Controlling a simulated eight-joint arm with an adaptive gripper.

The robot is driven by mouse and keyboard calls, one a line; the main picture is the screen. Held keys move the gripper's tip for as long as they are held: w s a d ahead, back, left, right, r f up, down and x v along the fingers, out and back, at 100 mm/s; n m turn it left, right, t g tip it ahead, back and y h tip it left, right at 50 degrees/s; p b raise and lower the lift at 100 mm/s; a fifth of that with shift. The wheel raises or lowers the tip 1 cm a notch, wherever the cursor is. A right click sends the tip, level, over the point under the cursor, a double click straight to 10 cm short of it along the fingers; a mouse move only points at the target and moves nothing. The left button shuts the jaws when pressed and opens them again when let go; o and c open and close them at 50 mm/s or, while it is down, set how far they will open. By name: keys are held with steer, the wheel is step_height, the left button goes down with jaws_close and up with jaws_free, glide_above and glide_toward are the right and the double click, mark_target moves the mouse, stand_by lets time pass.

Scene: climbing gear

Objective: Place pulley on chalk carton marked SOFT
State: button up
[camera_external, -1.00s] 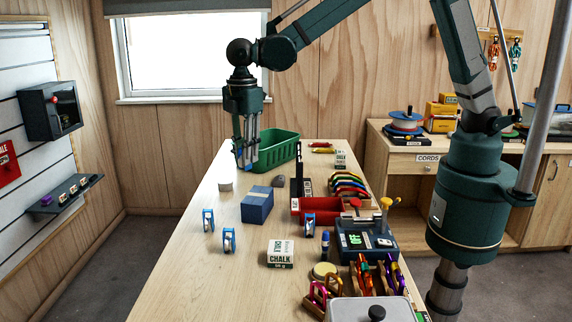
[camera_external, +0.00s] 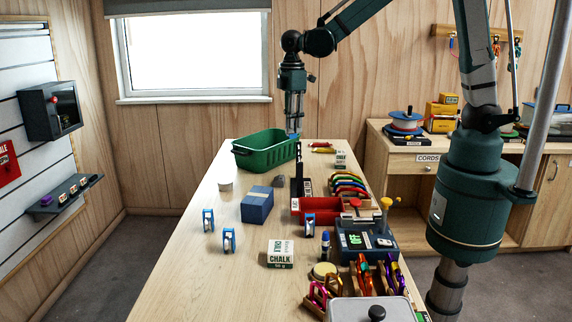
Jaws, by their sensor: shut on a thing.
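My gripper (camera_external: 294,128) is shut on a small blue thing (camera_external: 294,136), most likely a pulley, beyond the right end of the green bin. Most of the held thing is hidden by the fingers. Other blue-and-white pulleys stand upright on the table: one at left (camera_external: 208,219), one nearer (camera_external: 229,240) and one by the red tray (camera_external: 309,225). A pale chalk carton (camera_external: 281,252) lies at the front middle. Another small pale carton with green print (camera_external: 341,160) is at the far right of the table. I cannot read SOFT on either.
A green bin (camera_external: 264,155) is at the table's far left edge. A blue box (camera_external: 257,206) and a white round thing (camera_external: 225,184) are mid-table. A black upright stand (camera_external: 298,172), colourful carabiners (camera_external: 349,186), a red tray (camera_external: 322,207) and a scale (camera_external: 366,241) line the right.

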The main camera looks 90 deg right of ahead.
steer(key=s+d+m, duration=0.3)
steer(key=s+d, duration=0.6)
steer(key=s, duration=0.1)
steer(key=m, duration=0.2)
glide_above(341, 152)
steer(key=shift+d+f+p, duration=0.15)
steer(key=shift+d+p, duration=0.15)
steer(key=shift+p, duration=0.1)
steer(key=shift+f, duration=2.9)
steer(key=shift+f, duration=0.1)
steer(key=shift+f, duration=2)
steer(key=shift+f, duration=0.2)
